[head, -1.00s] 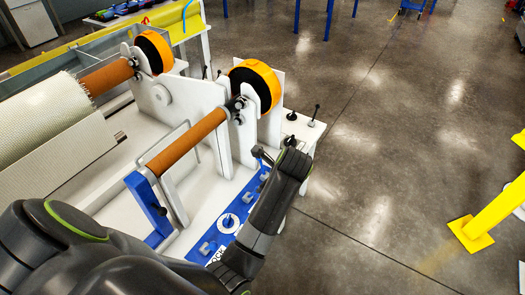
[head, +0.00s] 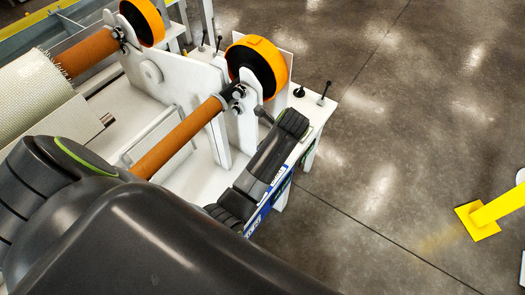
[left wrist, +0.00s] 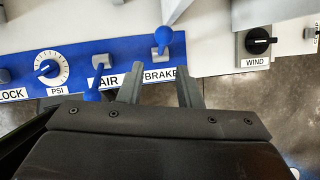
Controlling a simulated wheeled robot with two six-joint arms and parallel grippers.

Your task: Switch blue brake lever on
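The blue brake lever (left wrist: 162,38) shows in the left wrist view, above the BRAKE label on the blue panel (left wrist: 120,55). My left gripper (left wrist: 160,76) is open and empty, its two grey fingers apart. In that view the lever lies just beyond the fingertips, roughly between them. I see no contact. In the head view my left arm covers most of the panel, and the brake lever and gripper fingers cannot be made out. My right gripper is not in view.
Another blue lever (left wrist: 92,88) at the AIR label stands close left of the fingers. A PSI dial (left wrist: 48,68) is farther left, and a black WIND knob (left wrist: 258,41) is to the right. An orange-rimmed wheel (head: 257,68) and orange roller (head: 178,142) are near my arm.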

